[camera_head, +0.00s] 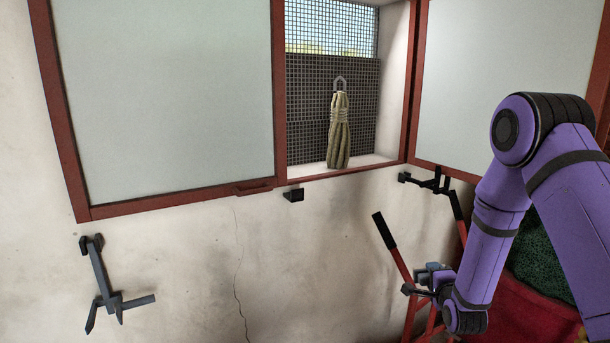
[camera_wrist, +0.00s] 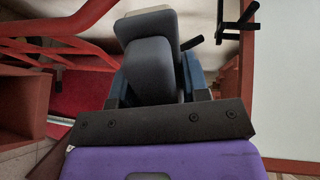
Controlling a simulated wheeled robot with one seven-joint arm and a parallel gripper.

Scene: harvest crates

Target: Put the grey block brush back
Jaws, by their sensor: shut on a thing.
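In the wrist view, my gripper (camera_wrist: 155,78) is shut on the grey block brush (camera_wrist: 152,62). The brush is a rounded dark grey block with a pale cream layer at its far end, held between two blue fingers. In the head view, my gripper (camera_head: 425,281) is low at the right, at the end of my purple arm, in front of a red frame with black grips. The brush is too small and partly hidden there to make out clearly.
A red frame (camera_head: 394,250) with black grips stands beside my gripper. A tied bundle (camera_head: 339,135) stands on the window sill (camera_head: 365,165). A small black bracket (camera_head: 293,195), a black rack (camera_head: 430,183) and a grey wall bracket (camera_head: 103,285) are on the wall. The lower middle wall is clear.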

